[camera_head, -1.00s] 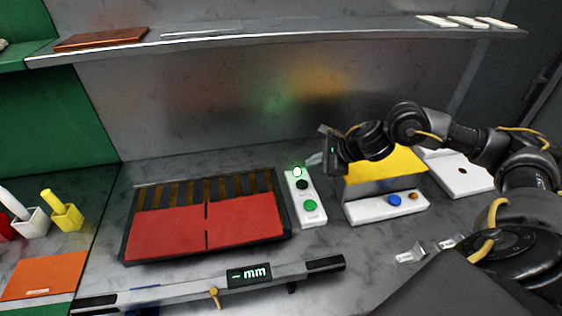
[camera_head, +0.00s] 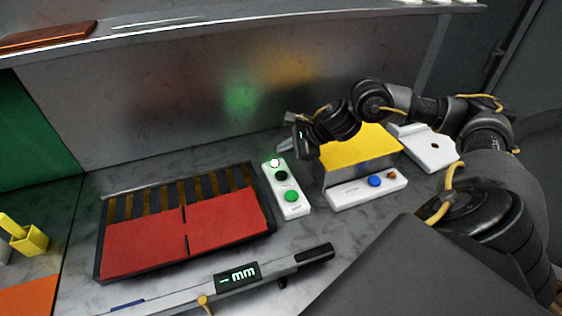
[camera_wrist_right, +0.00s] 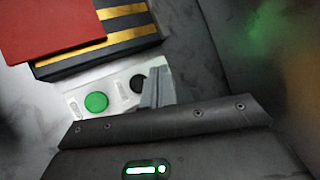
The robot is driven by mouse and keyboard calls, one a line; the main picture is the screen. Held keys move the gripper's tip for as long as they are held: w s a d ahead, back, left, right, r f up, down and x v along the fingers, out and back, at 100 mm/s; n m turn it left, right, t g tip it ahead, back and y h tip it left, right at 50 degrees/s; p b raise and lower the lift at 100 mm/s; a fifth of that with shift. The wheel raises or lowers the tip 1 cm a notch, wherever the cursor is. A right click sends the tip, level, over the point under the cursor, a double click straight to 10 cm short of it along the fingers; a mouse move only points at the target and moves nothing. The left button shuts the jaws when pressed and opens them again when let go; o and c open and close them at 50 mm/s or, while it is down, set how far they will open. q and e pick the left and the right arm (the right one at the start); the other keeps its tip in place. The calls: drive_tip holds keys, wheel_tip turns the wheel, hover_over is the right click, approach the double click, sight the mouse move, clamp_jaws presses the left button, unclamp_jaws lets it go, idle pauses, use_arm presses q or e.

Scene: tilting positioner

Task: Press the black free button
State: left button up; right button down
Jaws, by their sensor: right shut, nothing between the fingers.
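The black button (camera_head: 281,176) sits on a narrow white control box (camera_head: 293,209), between a lit round lamp (camera_head: 274,162) and a green button (camera_head: 291,196). In the right wrist view the black button (camera_wrist_right: 137,84) is partly covered by my fingers, beside the green button (camera_wrist_right: 96,102). My right gripper (camera_head: 284,150) is shut and empty, just behind the lamp end of the box in the head view. Its fingertips also show in the wrist view (camera_wrist_right: 154,88), overlapping the black button; I cannot tell whether they touch it. My left gripper is not in view.
Left of the box lies a dark tray with red panels (camera_head: 229,219) and yellow stripes. To its right stands a yellow-topped unit (camera_head: 362,151) with a blue button (camera_head: 375,181). A bar with an mm display (camera_head: 237,277) lies in front. A shelf (camera_head: 230,25) runs above.

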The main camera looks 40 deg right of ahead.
drive_tip(key=b, duration=0.4)
hover_over(285, 175)
wheel_tip(285, 175, down, 6)
drive_tip(key=shift+f, duration=0.15)
drive_tip(key=shift+f+b, duration=0.4)
drive_tip(key=shift+b, duration=0.2)
idle(1.2)
drive_tip(key=shift+f+b, duration=0.4)
drive_tip(key=shift+b, duration=0.25)
drive_tip(key=shift+f+b, duration=0.45)
drive_tip(key=shift+b, duration=0.1)
idle(0.5)
drive_tip(key=shift+r, duration=0.1)
idle(0.3)
drive_tip(key=shift+r+p, duration=0.5)
drive_tip(key=shift+r, duration=0.3)
